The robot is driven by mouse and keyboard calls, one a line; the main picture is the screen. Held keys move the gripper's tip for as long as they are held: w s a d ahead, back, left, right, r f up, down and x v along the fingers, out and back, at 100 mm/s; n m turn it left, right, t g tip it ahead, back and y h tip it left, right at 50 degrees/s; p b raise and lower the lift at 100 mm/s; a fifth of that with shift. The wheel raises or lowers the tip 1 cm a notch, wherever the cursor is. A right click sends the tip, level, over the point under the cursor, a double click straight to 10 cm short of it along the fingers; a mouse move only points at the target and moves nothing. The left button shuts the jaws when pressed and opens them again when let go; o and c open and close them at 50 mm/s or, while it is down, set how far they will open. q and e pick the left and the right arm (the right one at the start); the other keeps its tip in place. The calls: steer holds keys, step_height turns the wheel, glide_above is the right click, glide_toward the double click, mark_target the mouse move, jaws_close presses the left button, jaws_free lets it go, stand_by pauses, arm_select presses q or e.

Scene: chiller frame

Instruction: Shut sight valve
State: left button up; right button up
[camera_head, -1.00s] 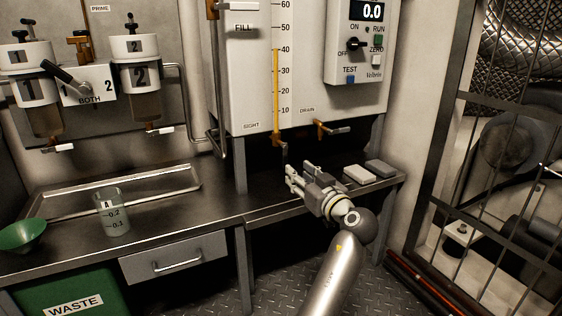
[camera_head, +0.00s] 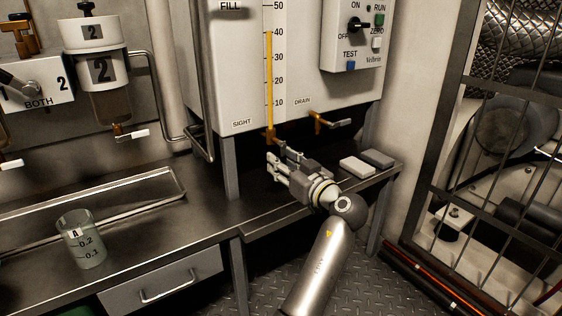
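The sight valve (camera_head: 270,134) is the brass fitting at the foot of the yellow sight tube (camera_head: 269,85), beside the SIGHT label on the white tank panel. Its dark handle, below the fitting, is hidden by my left gripper or too dark to make out. My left gripper (camera_head: 275,158) is just under the fitting, its two fingers apart with a gap between them. I cannot tell whether a finger touches the handle. My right gripper is not in view.
The drain valve (camera_head: 328,122) with a light handle sits to the right, close by. Two small blocks, one white (camera_head: 357,166) and one grey (camera_head: 378,158), lie on the counter. A measuring cup (camera_head: 80,240) stands at left. A barred frame (camera_head: 440,165) is at right.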

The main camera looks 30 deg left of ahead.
arm_select(q)
jaws_close()
